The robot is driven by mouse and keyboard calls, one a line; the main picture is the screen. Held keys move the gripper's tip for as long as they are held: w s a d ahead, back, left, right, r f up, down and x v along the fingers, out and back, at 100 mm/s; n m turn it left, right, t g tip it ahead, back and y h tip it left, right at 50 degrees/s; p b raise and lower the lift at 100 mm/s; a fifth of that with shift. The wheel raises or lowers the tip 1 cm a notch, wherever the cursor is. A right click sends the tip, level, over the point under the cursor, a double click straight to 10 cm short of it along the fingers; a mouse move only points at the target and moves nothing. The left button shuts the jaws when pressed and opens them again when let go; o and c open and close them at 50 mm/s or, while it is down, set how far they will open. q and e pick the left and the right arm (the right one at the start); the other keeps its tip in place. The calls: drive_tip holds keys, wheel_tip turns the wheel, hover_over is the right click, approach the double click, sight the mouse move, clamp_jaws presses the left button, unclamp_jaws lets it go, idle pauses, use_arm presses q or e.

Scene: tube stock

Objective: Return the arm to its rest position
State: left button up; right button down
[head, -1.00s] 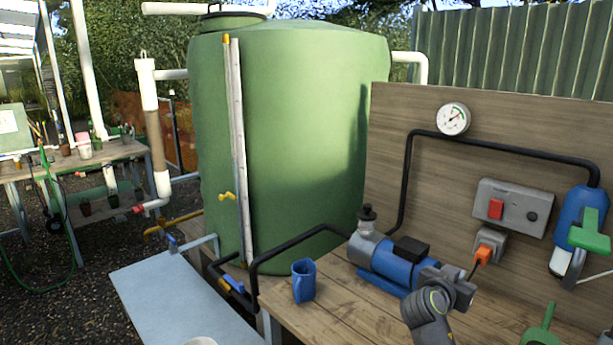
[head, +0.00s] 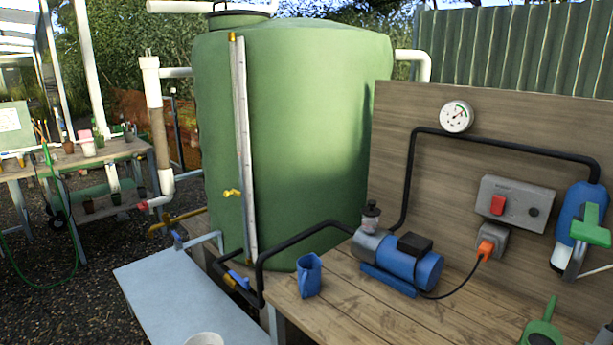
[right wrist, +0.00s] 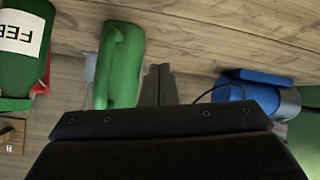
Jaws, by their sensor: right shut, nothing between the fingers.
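My right gripper (right wrist: 158,84) shows in the right wrist view with its fingers together and nothing between them. It is above the wooden bench (head: 340,318), and the picture there is turned round. The blue pump (head: 398,264) stands on the bench in the head view. It also shows at the right of the right wrist view (right wrist: 258,93), apart from the fingers. Neither gripper is in the head view.
A blue jug (head: 309,275) stands on the bench left of the pump. A wooden backboard (head: 480,150) carries a gauge (head: 457,117) and a switch box (head: 515,203). A labelled green container (right wrist: 22,75) is in the right wrist view. The green tank (head: 290,140) stands behind.

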drive_tip(key=s+a+f+n+g+y, duration=0.2)
drive_tip(key=s+a+n+y, duration=0.1)
drive_tip(key=s, duration=1.1)
drive_tip(key=s+a+f+n+g+y, duration=0.2)
drive_tip(key=s+a, duration=0.1)
drive_tip(key=s, duration=1)
wheel_tip(320, 180, down, 24)
drive_tip(key=d+f+g, duration=0.1)
drive_tip(key=d, duration=0.1)
drive_tip(key=s+a+f+g+y, duration=0.1)
drive_tip(key=s+f, duration=1.3)
drive_tip(key=f, duration=0.1)
drive_tip(key=shift+s+a+f, duration=0.2)
drive_tip(key=shift+s+f, duration=0.15)
drive_tip(key=shift+f, duration=0.05)
